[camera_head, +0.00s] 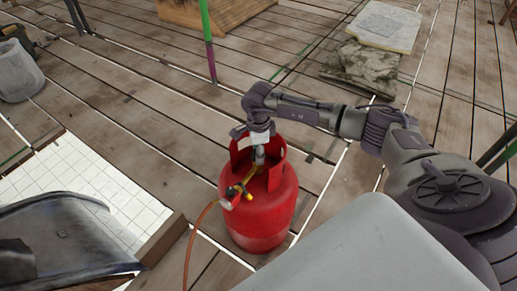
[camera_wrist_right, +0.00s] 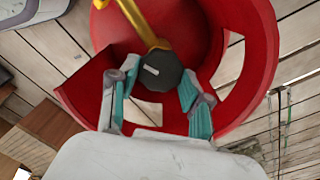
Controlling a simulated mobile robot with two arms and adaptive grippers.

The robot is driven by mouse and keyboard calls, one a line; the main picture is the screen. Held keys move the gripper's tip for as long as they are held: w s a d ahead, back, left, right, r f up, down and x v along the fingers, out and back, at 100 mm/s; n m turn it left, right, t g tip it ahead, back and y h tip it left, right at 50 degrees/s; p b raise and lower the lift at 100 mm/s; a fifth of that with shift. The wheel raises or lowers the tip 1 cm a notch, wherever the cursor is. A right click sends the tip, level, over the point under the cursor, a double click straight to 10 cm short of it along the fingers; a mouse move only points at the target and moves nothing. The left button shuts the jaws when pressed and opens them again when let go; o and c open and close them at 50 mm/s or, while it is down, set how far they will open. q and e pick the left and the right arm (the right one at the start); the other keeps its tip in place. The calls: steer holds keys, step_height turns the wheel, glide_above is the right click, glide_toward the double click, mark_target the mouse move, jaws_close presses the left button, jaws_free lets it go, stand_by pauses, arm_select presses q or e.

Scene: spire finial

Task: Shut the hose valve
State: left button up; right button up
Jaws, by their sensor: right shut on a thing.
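A red gas cylinder (camera_head: 262,215) stands upright on the plank floor, with an open red collar around its top. A yellow fitting (camera_head: 240,190) sticks out from its valve, and an orange-brown hose (camera_head: 196,236) runs down from it. In the right wrist view, a dark faceted valve knob (camera_wrist_right: 158,71) with a white mark sits inside the red collar (camera_wrist_right: 250,60), with a yellow pipe (camera_wrist_right: 136,20) beside it. My right gripper (camera_head: 259,155) reaches down into the collar. Its teal-padded fingers are shut on the knob from both sides. My left gripper is not in view.
A white tiled patch (camera_head: 90,180) with a wooden edge lies to the left. A grey bucket (camera_head: 18,72) stands at the far left. Stone slabs (camera_head: 385,27) lie at the back right. A green and purple pole (camera_head: 208,40) rises behind the cylinder. Planks around the cylinder are mostly clear.

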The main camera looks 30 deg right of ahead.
steer(key=m+p, duration=0.1)
steer(key=m, duration=0.2)
steer(key=shift+r, duration=0.1)
arm_select(q)
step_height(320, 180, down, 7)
steer(key=shift+p, duration=0.35)
arm_select(e)
steer(key=shift+m, duration=1.2)
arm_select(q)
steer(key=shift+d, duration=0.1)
arm_select(e)
steer(key=o, duration=1.2)
steer(key=shift+c, duration=0.2)
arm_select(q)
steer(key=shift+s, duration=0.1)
arm_select(e)
step_height(320, 180, up, 12)
